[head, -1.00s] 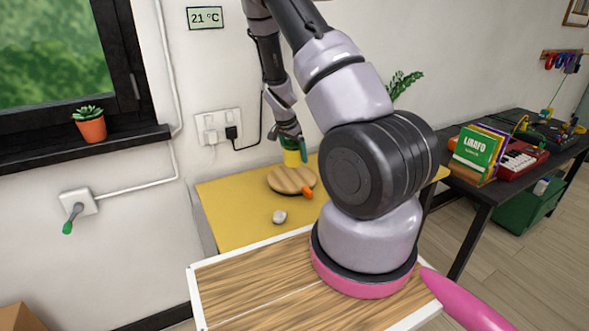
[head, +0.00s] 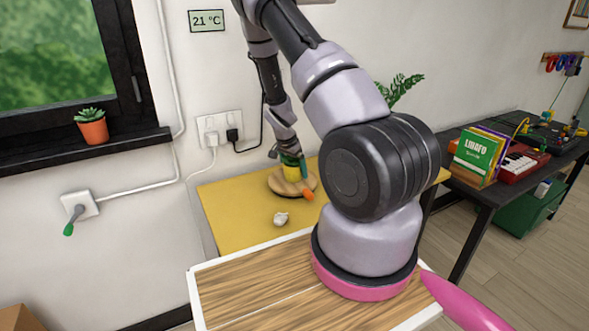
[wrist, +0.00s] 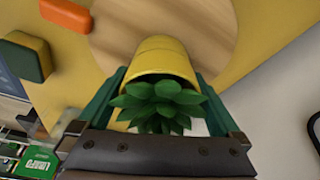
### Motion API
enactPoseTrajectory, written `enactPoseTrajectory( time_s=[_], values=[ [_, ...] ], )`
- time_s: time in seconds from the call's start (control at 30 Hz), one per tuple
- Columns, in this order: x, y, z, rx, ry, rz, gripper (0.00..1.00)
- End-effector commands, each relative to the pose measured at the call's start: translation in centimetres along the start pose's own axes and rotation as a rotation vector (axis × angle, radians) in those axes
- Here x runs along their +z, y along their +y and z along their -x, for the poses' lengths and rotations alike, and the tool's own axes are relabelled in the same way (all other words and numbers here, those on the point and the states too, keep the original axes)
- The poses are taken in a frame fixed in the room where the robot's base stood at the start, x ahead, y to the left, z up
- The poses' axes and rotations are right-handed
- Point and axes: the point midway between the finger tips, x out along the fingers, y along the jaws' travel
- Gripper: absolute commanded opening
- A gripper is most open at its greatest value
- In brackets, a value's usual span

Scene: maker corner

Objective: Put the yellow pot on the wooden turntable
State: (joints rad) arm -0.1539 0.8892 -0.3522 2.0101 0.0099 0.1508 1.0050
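The yellow pot (head: 291,171) with a green succulent is over the round wooden turntable (head: 274,184) on the yellow table. In the wrist view the pot (wrist: 160,61) is between the two green fingers of my gripper (wrist: 161,92), which lie close against its sides. My gripper (head: 289,160) appears shut on the pot. The wooden disc (wrist: 112,38) shows behind the pot. The pot's base is at or very near the disc; I cannot tell whether it touches.
An orange piece (head: 308,195) is at the turntable's front right edge. A small whitish lump (head: 281,218) lies on the yellow table (head: 232,215) in front. A leafy plant (head: 402,88) is behind my arm. The table's left part is clear.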

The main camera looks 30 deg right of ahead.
Motion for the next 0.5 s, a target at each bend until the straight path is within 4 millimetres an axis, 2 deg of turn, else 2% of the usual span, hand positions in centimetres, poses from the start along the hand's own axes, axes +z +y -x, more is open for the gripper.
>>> enactPoseTrajectory(
  time_s=[0.13,0.23,0.5],
  values=[
    [-0.1,0.0,0.3,0.0,0.0,0.0,1.0],
    [-0.1,-0.1,1.4,-0.001,0.001,0.001,1.0],
    [0.0,-0.1,7.0,-0.004,0.001,0.002,1.0]
  ],
)
